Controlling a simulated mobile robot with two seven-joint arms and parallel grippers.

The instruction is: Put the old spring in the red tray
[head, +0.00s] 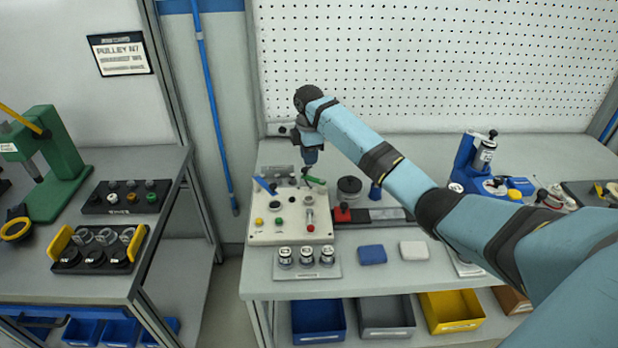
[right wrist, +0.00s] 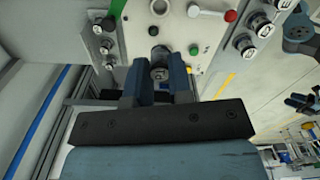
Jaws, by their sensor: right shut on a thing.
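My right gripper (head: 309,168) points down over the back of the cream control panel (head: 262,238). In the right wrist view its two fingers (right wrist: 160,82) are shut on a small dark round piece (right wrist: 160,70), close over the panel. I cannot tell whether this piece is the old spring, or whether it is free of the panel. I cannot make out a red tray for certain.
The panel carries buttons, a blue handle (head: 265,186) and a lever with a red knob (right wrist: 230,16). A rack with three canisters (head: 307,270) stands in front. Blue (head: 372,254) and white (head: 414,250) blocks lie to its right. Bins, including a yellow one (head: 450,324), sit below.

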